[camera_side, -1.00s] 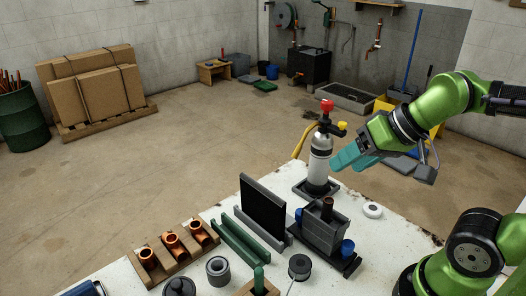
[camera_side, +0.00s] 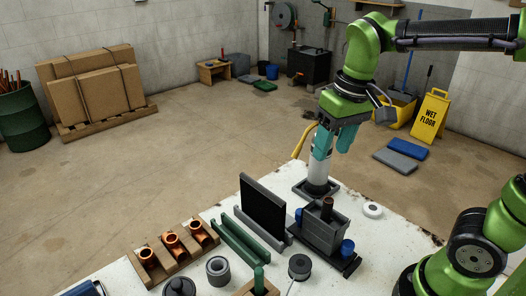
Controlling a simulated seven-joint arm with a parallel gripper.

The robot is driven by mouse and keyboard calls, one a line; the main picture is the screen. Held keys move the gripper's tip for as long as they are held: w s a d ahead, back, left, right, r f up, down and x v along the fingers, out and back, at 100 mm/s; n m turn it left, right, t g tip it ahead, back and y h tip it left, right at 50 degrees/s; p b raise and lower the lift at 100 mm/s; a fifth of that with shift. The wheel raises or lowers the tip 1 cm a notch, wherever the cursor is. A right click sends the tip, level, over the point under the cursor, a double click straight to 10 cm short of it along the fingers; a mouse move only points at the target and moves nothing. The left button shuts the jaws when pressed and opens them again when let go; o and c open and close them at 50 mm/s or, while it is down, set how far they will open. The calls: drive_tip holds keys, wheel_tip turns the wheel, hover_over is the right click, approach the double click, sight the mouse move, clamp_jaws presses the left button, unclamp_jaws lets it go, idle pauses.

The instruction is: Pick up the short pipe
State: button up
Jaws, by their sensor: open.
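A short copper-brown pipe (camera_side: 327,206) stands upright in a grey block holder (camera_side: 322,236) on the white table; only its upper end shows. It looks like the short pipe, though its length is hidden by the holder. My gripper (camera_side: 333,155) points down with its two teal fingers apart and nothing seen between them. In the picture it is above the pipe, overlapping the top of the gas torch (camera_side: 318,174). I cannot tell its exact depth relative to the torch.
A black upright panel (camera_side: 263,207) stands left of the holder. A green channel (camera_side: 240,243) and a wooden rack with several copper fittings (camera_side: 172,244) lie further left. A white tape roll (camera_side: 372,210) is right of the holder. Cans and spools sit in front.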

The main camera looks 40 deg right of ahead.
drive_tip(key=r+g, duration=0.1)
drive_tip(key=r, duration=0.1)
approach(329, 200)
drive_tip(key=shift+g, duration=0.4)
drive_tip(key=f, duration=0.3)
drive_tip(key=w+f, duration=0.1)
drive_tip(key=f, duration=0.1)
drive_tip(key=shift+d+f, duration=0.1)
drive_tip(key=shift+f, duration=0.2)
drive_tip(key=f, duration=0.5)
drive_tip(key=shift+s+a+f, duration=0.1)
drive_tip(key=shift+a+f, duration=0.15)
drive_tip(key=shift+f, duration=0.05)
clamp_jaws()
